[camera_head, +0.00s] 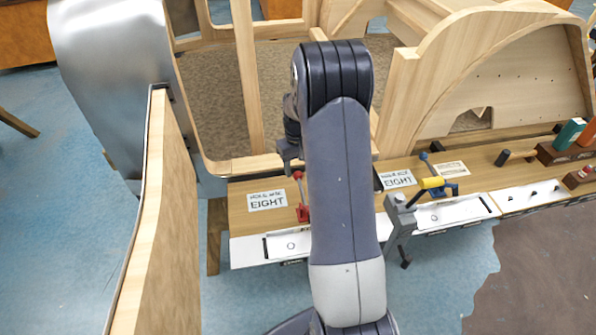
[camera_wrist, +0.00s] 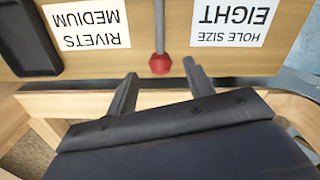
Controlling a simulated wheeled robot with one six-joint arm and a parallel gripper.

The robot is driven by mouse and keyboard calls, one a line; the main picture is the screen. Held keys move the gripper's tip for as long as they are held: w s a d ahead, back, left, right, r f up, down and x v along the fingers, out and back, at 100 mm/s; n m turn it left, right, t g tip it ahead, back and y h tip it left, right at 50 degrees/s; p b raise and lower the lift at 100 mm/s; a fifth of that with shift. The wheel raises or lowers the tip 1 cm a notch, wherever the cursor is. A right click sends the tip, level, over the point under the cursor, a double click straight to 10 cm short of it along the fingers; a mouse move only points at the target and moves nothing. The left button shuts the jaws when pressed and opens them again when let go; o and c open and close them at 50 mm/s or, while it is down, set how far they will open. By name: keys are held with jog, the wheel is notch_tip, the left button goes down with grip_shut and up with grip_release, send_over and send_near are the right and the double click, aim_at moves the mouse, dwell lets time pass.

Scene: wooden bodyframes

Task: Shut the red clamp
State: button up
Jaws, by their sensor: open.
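The red clamp (camera_head: 302,212) is on the wooden bench, left of my arm in the head view. Its handle stands up from the red base, with a red knob at the top. In the wrist view the red knob (camera_wrist: 160,65) hangs on a grey rod between the lines of my two fingers. My gripper (camera_wrist: 159,72) is open and empty, its fingertips on either side of the knob in the picture. I cannot tell whether they are level with it in depth. In the head view my gripper (camera_head: 289,152) is above and behind the clamp, partly hidden by my arm.
A hole-size label (camera_head: 267,200) lies left of the red clamp. Wooden bodyframes (camera_head: 245,80) rise behind the bench. A wooden panel (camera_head: 165,220) stands at left. Blue floor is open at far left.

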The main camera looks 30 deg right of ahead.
jog(key=shift+f, duration=1.4)
jog(key=shift+c, duration=0.3)
grip_shut()
